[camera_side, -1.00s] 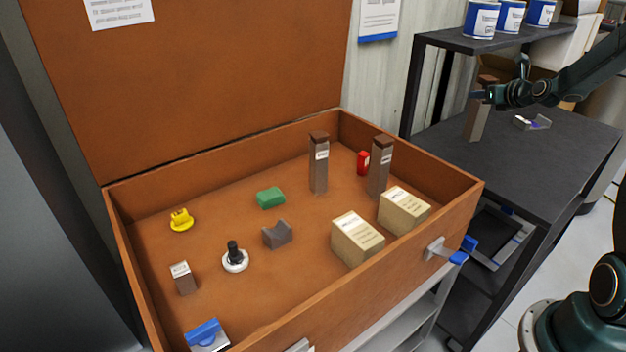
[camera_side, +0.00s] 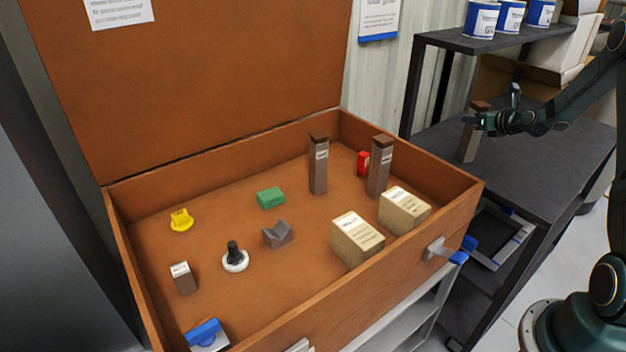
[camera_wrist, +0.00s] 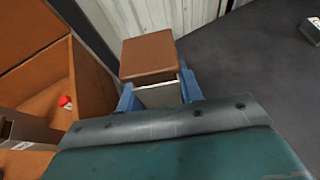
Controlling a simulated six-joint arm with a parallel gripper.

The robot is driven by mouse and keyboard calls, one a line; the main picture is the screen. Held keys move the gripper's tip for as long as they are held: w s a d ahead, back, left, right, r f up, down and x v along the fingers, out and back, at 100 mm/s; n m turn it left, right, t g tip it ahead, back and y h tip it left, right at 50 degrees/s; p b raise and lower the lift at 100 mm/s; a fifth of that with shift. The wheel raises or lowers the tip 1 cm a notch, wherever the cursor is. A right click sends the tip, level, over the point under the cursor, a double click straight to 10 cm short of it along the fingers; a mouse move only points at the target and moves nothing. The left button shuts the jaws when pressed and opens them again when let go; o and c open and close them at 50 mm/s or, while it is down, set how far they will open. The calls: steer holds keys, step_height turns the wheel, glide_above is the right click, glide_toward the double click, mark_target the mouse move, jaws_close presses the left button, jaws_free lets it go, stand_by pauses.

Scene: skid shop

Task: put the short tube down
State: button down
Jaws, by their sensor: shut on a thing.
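My gripper (camera_side: 481,121) is shut on an upright square tube (camera_side: 467,143) with a brown top, which I take as the short tube. It is over the dark table at the right in the side view. Its lower end appears at or close to the tabletop; I cannot tell if it touches. In the wrist view the tube's brown top (camera_wrist: 148,55) stands between the blue fingers of my gripper (camera_wrist: 160,92), and its lower part is hidden.
The dark table (camera_side: 520,185) has bare room around the tube. A shelf with blue-and-white cans (camera_side: 481,18) is above its back. A small grey item (camera_wrist: 312,28) lies on it. The orange box (camera_side: 455,205) at left holds two upright tubes, cartons and small parts.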

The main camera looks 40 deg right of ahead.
stand_by(0.3)
steer(key=c, duration=0.9)
jaws_free()
steer(key=shift+f, duration=0.15)
steer(key=shift+v, duration=3.85)
steer(key=shift+w+a, duration=0.1)
steer(key=shift+w, duration=0.05)
